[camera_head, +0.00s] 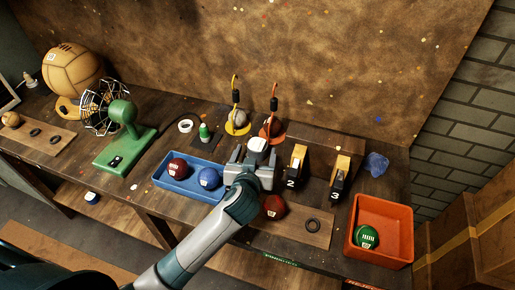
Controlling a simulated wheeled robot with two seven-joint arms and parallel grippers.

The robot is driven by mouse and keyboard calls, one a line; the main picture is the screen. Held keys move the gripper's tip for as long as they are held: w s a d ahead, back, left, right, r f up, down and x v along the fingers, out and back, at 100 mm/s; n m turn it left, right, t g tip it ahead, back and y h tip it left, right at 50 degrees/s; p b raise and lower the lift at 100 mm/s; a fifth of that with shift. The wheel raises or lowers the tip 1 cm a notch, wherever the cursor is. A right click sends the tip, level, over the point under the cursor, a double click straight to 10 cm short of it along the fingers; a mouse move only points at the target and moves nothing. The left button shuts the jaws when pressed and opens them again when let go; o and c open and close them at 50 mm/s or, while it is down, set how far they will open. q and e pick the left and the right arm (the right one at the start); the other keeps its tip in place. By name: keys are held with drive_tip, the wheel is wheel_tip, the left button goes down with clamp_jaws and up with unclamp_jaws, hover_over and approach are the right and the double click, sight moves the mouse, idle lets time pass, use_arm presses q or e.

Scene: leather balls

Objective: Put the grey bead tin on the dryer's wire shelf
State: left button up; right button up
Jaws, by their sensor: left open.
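My left gripper (256,158) is open over the middle of the bench, its fingers pointing away from me. A small pale, rounded object (258,145) shows between or just beyond the fingertips. It may be the grey bead tin, but its sides are hidden by the gripper, and I cannot tell whether the fingers touch it. A green stand (126,140) with a wire cage (103,107) is on the left part of the bench. It may be the dryer; I cannot make out a separate wire shelf. My right gripper is not in view.
A blue tray (191,192) with a dark red and a blue ball lies left of my gripper. Hooks with balls stand behind it. Numbered blocks (340,178) and an orange bin (382,250) with a green ball are to the right. A dark red ball (273,207) sits close by my forearm.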

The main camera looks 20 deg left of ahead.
sight(257, 144)
use_arm(q)
drive_tip(key=shift+w+a+p, duration=0.1)
drive_tip(key=shift+w+p, duration=0.25)
drive_tip(key=shift+w, duration=0.1)
drive_tip(key=p+x, duration=0.1)
drive_tip(key=x, duration=0.2)
drive_tip(key=shift+w+a+p, duration=0.1)
drive_tip(key=shift+w+p, duration=0.15)
drive_tip(key=shift+p, duration=0.05)
drive_tip(key=shift+w+f, duration=0.25)
drive_tip(key=shift+w, duration=0.1)
drive_tip(key=c, duration=1.3)
drive_tip(key=shift+r, duration=0.15)
wheel_tip(257, 144, up, 10)
drive_tip(key=shift+f+b, duration=0.1)
drive_tip(key=shift+b, duration=0.8)
